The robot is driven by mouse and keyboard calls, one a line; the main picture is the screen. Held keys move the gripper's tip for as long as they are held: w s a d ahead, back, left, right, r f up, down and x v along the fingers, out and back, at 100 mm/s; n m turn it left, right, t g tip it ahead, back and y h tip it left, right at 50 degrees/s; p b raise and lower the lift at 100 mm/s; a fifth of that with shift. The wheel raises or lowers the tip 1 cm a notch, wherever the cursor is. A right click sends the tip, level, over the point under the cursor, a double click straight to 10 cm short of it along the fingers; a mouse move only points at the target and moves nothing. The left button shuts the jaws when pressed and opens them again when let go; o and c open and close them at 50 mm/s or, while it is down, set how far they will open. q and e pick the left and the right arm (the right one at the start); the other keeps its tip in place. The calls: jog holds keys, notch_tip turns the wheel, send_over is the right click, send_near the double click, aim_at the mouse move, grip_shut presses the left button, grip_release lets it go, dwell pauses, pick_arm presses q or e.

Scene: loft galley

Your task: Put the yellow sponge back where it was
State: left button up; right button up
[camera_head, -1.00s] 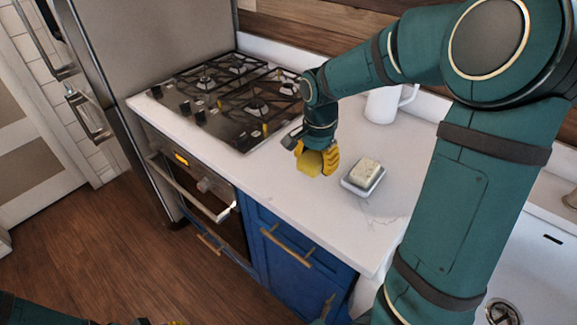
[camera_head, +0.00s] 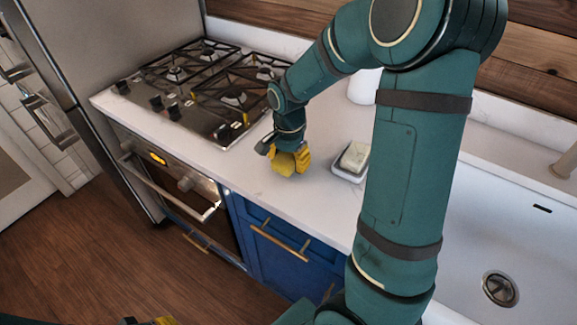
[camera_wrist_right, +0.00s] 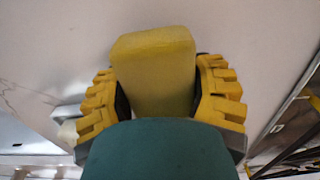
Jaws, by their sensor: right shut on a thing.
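The yellow sponge (camera_head: 284,164) is between the yellow fingers of my right gripper (camera_head: 290,160), over the white counter between the stove and the soap dish. In the right wrist view the sponge (camera_wrist_right: 155,70) stands out beyond the two fingers, which press on its sides. I cannot tell whether its lower edge touches the counter. My left gripper (camera_head: 150,321) shows only as a small part at the bottom edge of the head view, so its jaws cannot be read.
A white dish (camera_head: 347,175) with a pale block (camera_head: 355,156) stands just right of the gripper. The gas stove (camera_head: 205,90) is to the left, the sink (camera_head: 500,235) to the right. A white mug (camera_head: 362,88) is partly hidden behind my arm. The counter's front strip (camera_head: 300,205) is clear.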

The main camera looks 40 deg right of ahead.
aim_at(288, 154)
jog(key=shift+f, duration=1)
jog(key=shift+f+b, duration=0.2)
jog(key=shift+b, duration=0.1)
jog(key=o, duration=1.3)
jog(key=shift+r, duration=0.1)
notch_tip(288, 154, up, 11)
jog(key=p, duration=0.3)
jog(key=shift+r, duration=0.6)
